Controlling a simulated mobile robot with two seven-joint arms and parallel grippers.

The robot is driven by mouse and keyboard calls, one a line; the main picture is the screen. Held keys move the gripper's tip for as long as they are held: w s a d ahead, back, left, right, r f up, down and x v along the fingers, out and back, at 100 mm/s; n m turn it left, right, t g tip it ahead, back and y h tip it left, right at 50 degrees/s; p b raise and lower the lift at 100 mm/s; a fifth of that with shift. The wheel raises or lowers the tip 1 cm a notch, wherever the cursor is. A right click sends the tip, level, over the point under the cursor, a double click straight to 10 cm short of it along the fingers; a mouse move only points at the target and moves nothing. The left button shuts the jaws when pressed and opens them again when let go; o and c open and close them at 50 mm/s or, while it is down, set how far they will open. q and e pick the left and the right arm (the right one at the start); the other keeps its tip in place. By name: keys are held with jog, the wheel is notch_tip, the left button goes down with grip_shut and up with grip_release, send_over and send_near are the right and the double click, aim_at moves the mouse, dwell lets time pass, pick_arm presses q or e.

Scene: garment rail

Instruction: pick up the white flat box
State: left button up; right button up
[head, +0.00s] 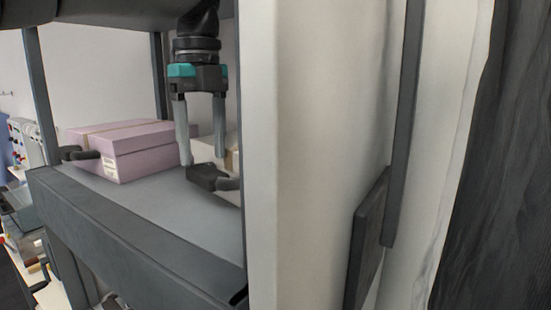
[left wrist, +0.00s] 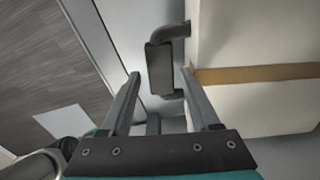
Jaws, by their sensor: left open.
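The white flat box (left wrist: 255,100), a pale box with a tan band, fills the right of the left wrist view. In the head view only a pale part of it (head: 204,151) shows behind my left gripper's fingers; the white panel hides the rest. My left gripper (head: 201,160) points down over the shelf, open, with nothing between its fingers that I can see it hold. In the left wrist view its fingertips (left wrist: 161,73) are on either side of a dark block's outline, the right finger close to the box. I cannot tell whether it touches. My right gripper is not in view.
The dark block (head: 207,177) with a curved stem is just below my left fingertips. A pink box (head: 125,148) sits to the left on the grey shelf (head: 160,205), with another dark stem (head: 82,154) beside it. A tall white panel (head: 310,150) blocks the right.

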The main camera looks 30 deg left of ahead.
aim_at(207, 170)
pick_arm(q)
jog(key=shift+d+f+p, duration=0.2)
jog(key=shift+f+p, duration=0.25)
jog(key=shift+f, duration=2.65)
grip_shut()
jog(key=shift+r, duration=0.1)
